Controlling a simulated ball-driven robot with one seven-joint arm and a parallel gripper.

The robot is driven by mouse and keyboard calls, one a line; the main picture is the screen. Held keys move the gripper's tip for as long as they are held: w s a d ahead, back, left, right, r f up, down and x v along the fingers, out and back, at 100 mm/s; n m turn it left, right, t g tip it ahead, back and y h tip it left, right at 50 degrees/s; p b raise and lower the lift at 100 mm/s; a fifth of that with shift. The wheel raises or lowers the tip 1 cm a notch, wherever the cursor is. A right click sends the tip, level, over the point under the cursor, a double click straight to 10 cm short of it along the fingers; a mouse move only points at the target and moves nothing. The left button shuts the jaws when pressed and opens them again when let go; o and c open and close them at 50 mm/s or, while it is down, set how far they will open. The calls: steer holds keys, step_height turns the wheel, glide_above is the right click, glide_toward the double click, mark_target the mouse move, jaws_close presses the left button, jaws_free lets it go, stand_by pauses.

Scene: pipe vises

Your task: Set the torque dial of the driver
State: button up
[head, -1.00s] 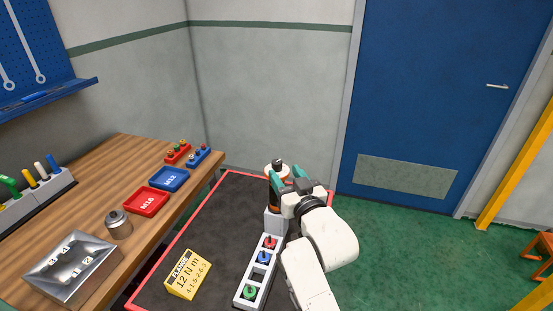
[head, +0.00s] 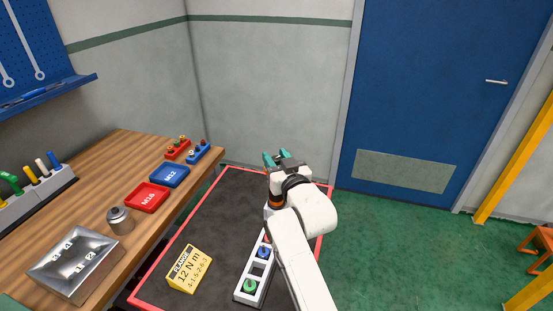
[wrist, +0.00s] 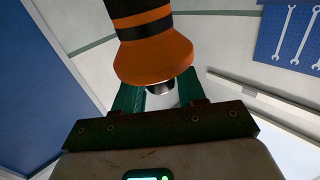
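In the wrist view the driver (wrist: 150,45) comes in from the top edge, with a flared orange end and a small dark, shiny end piece (wrist: 160,87). Dial markings are not readable. A yellow card (head: 188,268) reads "12 N m" with a smaller number line.
A white rack (head: 248,290) with coloured pieces lies on the dark red-edged mat (head: 215,220). The wooden bench (head: 125,160) at left holds red (head: 147,197) and blue (head: 170,175) trays, a metal cylinder (head: 119,220) and a metal box (head: 75,262).

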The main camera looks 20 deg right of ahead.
steer(key=c, duration=0.6)
steer(key=shift+a+f+h+b, duration=0.1)
steer(key=shift+f+h+b, duration=0.15)
steer(key=shift+b, duration=0.8)
